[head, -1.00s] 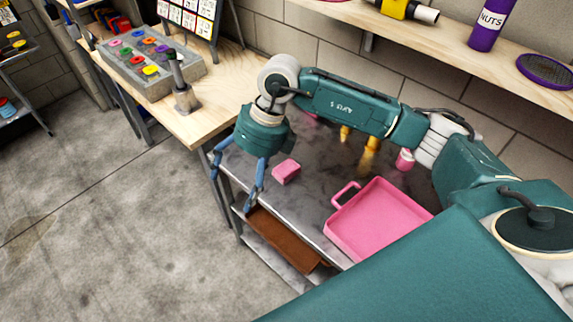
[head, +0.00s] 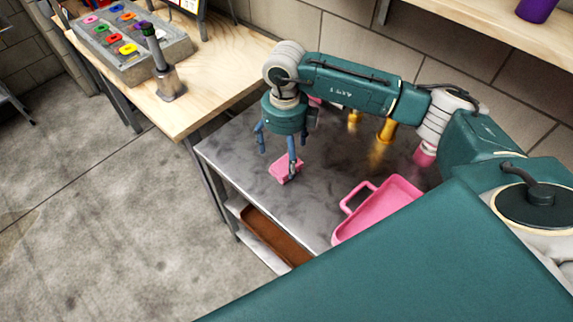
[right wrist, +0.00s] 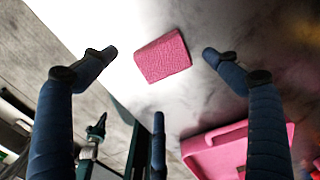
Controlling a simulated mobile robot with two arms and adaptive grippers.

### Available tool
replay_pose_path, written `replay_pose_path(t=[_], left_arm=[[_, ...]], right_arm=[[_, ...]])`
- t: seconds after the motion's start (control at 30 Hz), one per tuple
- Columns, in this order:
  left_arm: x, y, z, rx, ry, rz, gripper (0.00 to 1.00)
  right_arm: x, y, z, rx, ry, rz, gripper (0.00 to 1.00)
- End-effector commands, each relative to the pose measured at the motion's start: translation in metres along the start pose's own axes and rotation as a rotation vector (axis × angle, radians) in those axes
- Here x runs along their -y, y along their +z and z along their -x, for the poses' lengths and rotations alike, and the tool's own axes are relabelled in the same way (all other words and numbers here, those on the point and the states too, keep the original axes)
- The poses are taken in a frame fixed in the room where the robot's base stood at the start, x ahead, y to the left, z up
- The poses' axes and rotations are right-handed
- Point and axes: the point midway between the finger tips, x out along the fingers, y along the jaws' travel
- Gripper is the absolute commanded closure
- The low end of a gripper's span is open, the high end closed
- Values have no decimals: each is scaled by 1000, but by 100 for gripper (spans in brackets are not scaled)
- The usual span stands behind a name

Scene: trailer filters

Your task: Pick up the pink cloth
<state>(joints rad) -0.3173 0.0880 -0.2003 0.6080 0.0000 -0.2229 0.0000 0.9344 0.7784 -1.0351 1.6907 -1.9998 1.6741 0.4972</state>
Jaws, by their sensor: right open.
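The pink cloth (head: 284,171) is a small folded block lying on the grey metal table (head: 240,155). My right gripper (head: 277,158) is open above it, and one blue finger overlaps the cloth in the head view. In the right wrist view the cloth (right wrist: 162,57) lies ahead of the open fingers of the right gripper (right wrist: 162,72), roughly between the left and right ones. The fingers look apart from the cloth. My left gripper is not in view.
A pink tray (head: 378,210) with a handle stands on the table to the right of the cloth. Yellow bottles (head: 386,130) and a pink container (head: 424,155) stand behind. A wooden bench (head: 215,85) adjoins at the left.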

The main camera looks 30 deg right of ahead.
Motion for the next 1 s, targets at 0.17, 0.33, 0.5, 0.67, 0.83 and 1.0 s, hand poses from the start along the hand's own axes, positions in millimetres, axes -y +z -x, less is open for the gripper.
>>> replay_pose_path(t=[0.17, 0.33, 0.5, 0.67, 0.83, 1.0], left_arm=[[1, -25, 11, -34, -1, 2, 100], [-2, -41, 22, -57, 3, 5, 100], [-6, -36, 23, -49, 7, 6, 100], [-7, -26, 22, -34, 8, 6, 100], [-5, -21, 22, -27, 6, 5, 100], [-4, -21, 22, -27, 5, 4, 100]], right_arm=[[3, -3, -14, -4, 1, -2, 12], [6, -4, -41, -2, 1, -1, 12], [6, -3, -54, 0, 1, 0, 12], [6, -3, -55, 1, 0, 1, 12], [6, -3, -55, 1, 0, 0, 38], [6, -3, -55, 1, 1, 0, 67]])
